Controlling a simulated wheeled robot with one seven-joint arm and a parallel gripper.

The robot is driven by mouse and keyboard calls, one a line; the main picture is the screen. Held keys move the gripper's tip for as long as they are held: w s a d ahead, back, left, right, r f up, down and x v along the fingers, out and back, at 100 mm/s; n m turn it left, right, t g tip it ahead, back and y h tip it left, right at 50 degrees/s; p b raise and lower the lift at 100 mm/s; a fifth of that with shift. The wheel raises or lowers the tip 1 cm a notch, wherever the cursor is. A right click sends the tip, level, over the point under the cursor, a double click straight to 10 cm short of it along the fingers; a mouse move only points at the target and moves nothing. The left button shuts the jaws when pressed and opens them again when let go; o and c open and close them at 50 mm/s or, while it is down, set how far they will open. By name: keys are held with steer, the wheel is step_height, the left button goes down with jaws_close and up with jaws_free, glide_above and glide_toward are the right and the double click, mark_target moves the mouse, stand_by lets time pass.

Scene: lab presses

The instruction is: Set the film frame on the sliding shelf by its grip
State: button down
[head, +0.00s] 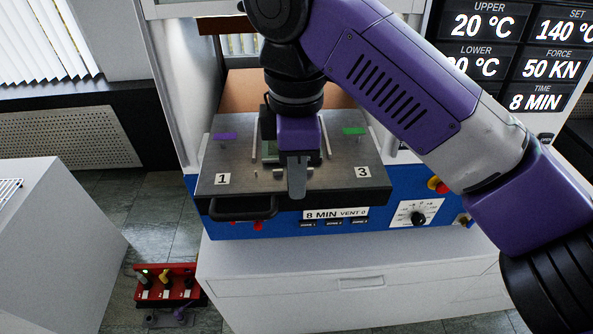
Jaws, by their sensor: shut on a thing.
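The sliding shelf (345,185) is a grey plate with a dark front edge, pulled out of the blue press. It bears labels 1 and 3, with a purple tag at left and a green tag at right. My gripper (297,188) is over the middle of the shelf, pointing down. It is shut on the film frame (270,155), of which only dark and pale edges show around the gripper. The grip is hidden behind my gripper. I cannot tell whether the frame touches the shelf. Pale rails stand to its left and right.
A black handle (243,208) is on the shelf's front left. The press front has a dial (417,218) and a small label panel. A white cabinet (350,285) is below. A red box with switches (165,284) is on the floor at left, near a white block (55,245).

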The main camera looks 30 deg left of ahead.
steer(key=shift+f, duration=0.2)
steer(key=c, duration=1.2)
jaws_free()
steer(key=shift+f, duration=0.1)
steer(key=shift+r+b, duration=0.5)
steer(key=shift+r, duration=3.45)
steer(key=shift+s, duration=0.1)
